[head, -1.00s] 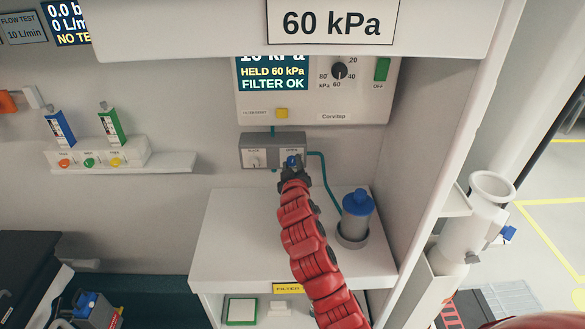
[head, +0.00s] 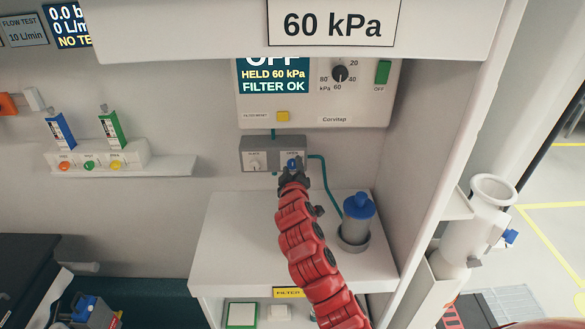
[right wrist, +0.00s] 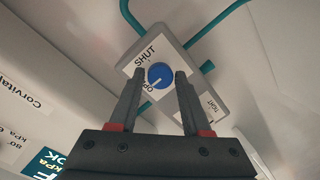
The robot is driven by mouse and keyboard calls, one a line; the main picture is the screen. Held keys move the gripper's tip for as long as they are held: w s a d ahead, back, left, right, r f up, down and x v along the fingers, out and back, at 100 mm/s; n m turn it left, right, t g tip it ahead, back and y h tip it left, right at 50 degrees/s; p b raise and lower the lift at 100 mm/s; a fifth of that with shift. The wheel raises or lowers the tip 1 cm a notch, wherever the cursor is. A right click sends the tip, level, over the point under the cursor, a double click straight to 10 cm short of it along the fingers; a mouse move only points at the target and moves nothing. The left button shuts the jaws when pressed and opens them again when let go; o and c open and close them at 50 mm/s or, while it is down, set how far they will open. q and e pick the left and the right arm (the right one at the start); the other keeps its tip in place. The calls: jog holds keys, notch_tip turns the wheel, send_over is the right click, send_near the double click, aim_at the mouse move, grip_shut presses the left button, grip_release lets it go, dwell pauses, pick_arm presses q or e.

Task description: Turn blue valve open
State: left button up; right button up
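The blue valve knob (head: 292,164) sits on the right part of a grey valve box below the pump panel. In the right wrist view the blue knob (right wrist: 159,75) has a white mark pointing down-left, toward a label reading "OP", its rest hidden by a finger. "SHUT" is printed at the knob's upper left. My right gripper (head: 291,178) is at the knob. In the right wrist view, its fingers (right wrist: 160,82) are open, one on each side of the knob, with small gaps visible. My left gripper is not in view.
The panel screen (head: 274,76) reads "OFF", "HELD 60 kPa", "FILTER OK". A white knob (head: 254,165) is left of the blue one. A blue-capped canister (head: 357,216) stands on the shelf to the right of my arm. A teal tube (head: 324,180) runs between.

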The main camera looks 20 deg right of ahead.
jog(key=shift+o, duration=1.2)
jog(key=p+v, duration=0.3)
jog(key=v, duration=1.4)
jog(key=shift+s, duration=0.2)
jog(key=shift+r, duration=0.1)
